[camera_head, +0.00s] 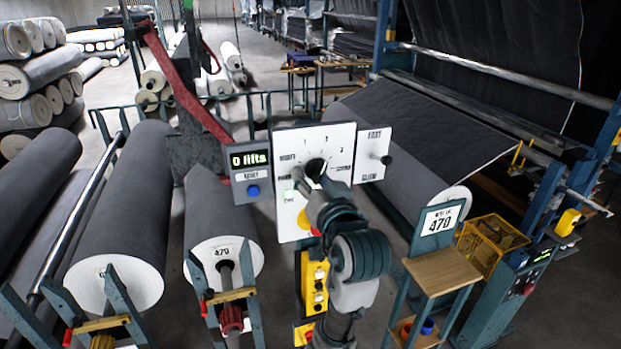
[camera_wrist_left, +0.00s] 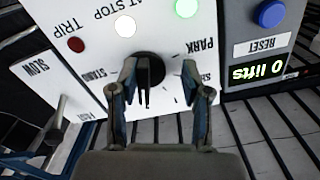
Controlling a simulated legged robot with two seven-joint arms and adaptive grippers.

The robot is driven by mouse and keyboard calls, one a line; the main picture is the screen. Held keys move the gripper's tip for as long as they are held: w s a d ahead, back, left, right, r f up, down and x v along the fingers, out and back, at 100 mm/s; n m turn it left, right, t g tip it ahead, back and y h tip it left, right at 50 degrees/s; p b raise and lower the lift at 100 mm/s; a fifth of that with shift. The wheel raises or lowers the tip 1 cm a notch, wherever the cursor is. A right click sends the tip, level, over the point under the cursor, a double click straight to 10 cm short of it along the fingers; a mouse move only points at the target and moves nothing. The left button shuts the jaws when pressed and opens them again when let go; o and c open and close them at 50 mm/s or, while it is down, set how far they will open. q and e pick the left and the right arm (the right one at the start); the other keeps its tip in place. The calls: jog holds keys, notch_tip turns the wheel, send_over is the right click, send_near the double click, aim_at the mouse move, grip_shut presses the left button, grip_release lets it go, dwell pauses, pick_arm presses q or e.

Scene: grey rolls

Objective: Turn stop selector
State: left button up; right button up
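The stop selector is a black knob (camera_head: 316,168) on a white panel (camera_head: 290,215), with numbers and labels around it. My left gripper (camera_head: 318,188) is in front of it and hides its lower part in the head view. In the left wrist view, turned upside down, the knob (camera_wrist_left: 149,72) sits between the two fingertips of my left gripper (camera_wrist_left: 160,80). The fingers are spread with gaps on both sides of the knob. My right gripper is not in view.
A grey box (camera_head: 250,170) reads "0 lifts" and has a blue button. A FAST/SLOW lever (camera_head: 384,160) stands on the right. In the wrist view a green lamp (camera_wrist_left: 186,8) is lit. Grey rolls (camera_head: 120,210) lie left; a wooden stand (camera_head: 440,268) is right.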

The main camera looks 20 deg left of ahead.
pick_arm(q)
jog(key=d, duration=0.3)
jog(key=shift+w+d, duration=0.1)
jog(key=shift+w, duration=0.3)
jog(key=shift+d, duration=0.35)
jog(key=shift+c, duration=0.7)
jog(key=shift+s+r, duration=0.1)
jog(key=c, duration=0.4)
jog(key=shift+s+a, duration=0.15)
jog(key=shift+a, duration=0.35)
jog(key=shift+s+a, duration=0.15)
jog(key=shift+a, duration=0.35)
grip_shut()
jog(key=shift+a, duration=0.1)
jog(key=shift+w+d, duration=0.2)
jog(key=shift+d, duration=0.1)
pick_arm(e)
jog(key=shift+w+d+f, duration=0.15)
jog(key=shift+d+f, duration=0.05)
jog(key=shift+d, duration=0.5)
